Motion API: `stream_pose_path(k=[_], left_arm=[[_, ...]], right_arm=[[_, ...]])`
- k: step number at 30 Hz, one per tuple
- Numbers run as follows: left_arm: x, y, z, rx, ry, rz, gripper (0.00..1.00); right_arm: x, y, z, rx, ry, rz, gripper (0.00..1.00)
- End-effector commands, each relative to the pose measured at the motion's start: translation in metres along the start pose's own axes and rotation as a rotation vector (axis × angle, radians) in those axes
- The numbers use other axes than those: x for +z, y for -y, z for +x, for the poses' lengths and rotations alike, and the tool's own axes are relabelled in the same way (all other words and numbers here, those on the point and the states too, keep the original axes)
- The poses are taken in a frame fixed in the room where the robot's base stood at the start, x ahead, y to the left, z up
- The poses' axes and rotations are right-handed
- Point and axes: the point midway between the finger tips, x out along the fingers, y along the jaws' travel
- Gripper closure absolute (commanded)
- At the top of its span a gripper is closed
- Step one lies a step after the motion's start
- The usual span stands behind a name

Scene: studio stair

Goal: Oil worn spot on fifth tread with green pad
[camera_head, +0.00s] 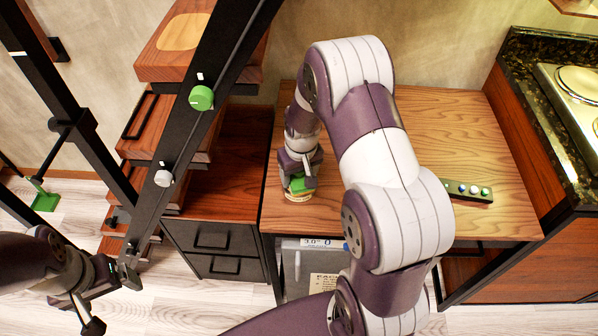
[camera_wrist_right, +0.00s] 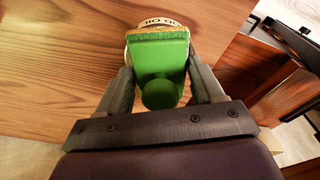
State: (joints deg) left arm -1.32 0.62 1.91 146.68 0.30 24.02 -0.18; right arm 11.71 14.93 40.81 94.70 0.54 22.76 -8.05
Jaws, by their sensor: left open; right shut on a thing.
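The green pad (camera_head: 299,185) has a rounded grip knob, clear in the right wrist view (camera_wrist_right: 160,58). My right gripper (camera_head: 300,172) is shut on it, with one finger on each side. The pad is at the top of a small round tin (camera_head: 298,197) on the wooden counter. The tin's rim, with partly hidden lettering, shows behind the pad in the right wrist view (camera_wrist_right: 148,24). I cannot tell whether the pad's underside touches its contents. A pale worn spot (camera_head: 183,32) marks the top stair tread (camera_head: 150,63) in view. My left gripper (camera_head: 112,300) is open and empty at lower left.
A dark sloping rail with a green knob (camera_head: 201,98) and a grey knob (camera_head: 164,178) crosses in front of the treads. A dark stone worktop (camera_head: 555,110) stands at right.

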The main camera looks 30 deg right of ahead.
Motion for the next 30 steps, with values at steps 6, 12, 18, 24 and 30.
stream_pose_path(k=[6,12,18,24,30], left_arm=[[0.000,0.000,0.000,0.000,0.000,0.000,0.09],[0.000,0.000,0.000,0.000,0.000,0.000,0.09],[-0.001,0.000,-0.007,0.000,0.000,0.000,0.09],[-0.004,0.000,-0.029,0.000,0.000,0.000,0.09],[-0.006,0.000,-0.049,0.000,0.000,0.000,0.09]], right_arm=[[0.001,0.000,0.001,0.000,0.002,0.000,0.57],[0.001,0.000,0.001,0.000,0.003,0.000,0.58],[0.000,0.000,-0.006,0.000,0.003,0.000,0.58],[-0.003,0.000,-0.030,0.000,0.001,0.000,0.58],[-0.006,-0.001,-0.052,0.000,0.001,0.000,0.58]])
